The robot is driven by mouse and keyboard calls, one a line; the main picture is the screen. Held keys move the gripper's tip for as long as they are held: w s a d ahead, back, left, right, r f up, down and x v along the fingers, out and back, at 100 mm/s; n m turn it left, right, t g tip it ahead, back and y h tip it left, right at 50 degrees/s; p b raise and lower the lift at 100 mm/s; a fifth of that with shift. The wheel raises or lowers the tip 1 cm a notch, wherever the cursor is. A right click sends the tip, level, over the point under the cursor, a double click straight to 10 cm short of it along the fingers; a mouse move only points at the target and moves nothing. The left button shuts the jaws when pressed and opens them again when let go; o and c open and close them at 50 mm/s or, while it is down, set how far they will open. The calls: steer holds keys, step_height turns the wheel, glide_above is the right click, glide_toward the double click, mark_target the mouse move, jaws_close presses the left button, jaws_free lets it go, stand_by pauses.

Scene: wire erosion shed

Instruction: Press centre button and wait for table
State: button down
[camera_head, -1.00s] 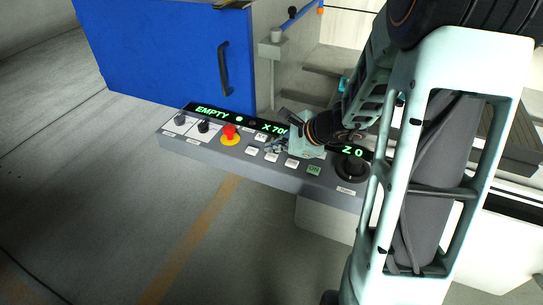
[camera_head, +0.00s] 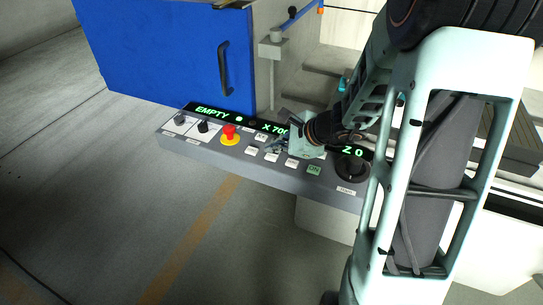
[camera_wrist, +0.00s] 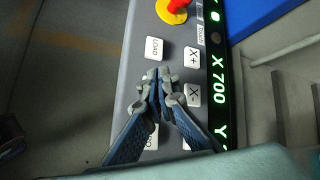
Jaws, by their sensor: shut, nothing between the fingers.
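The grey control panel (camera_head: 225,160) carries a row of white buttons, with a green one (camera_head: 314,170) at the right end. My gripper (camera_head: 272,146) is shut and empty, with its fingertips over the button area. In the wrist view my gripper (camera_wrist: 162,82) points at the panel between the LOAD button (camera_wrist: 154,48) and a white button (camera_wrist: 152,138) partly hidden by the fingers. That button's label cannot be read, so I cannot tell whether it is the centre button. Contact with the panel cannot be told. The display (camera_head: 270,128) reads EMPTY, X 700 and Z 0.
A red emergency stop (camera_head: 229,133) on a yellow base stands left of the white buttons. Dark knobs (camera_head: 203,127) sit at the left end and a large black dial (camera_head: 351,169) at the right. A blue door (camera_head: 165,55) is behind. The floor in front is clear.

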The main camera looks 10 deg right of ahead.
steer(key=shift+f+b, duration=0.4)
steer(key=shift+b, duration=0.05)
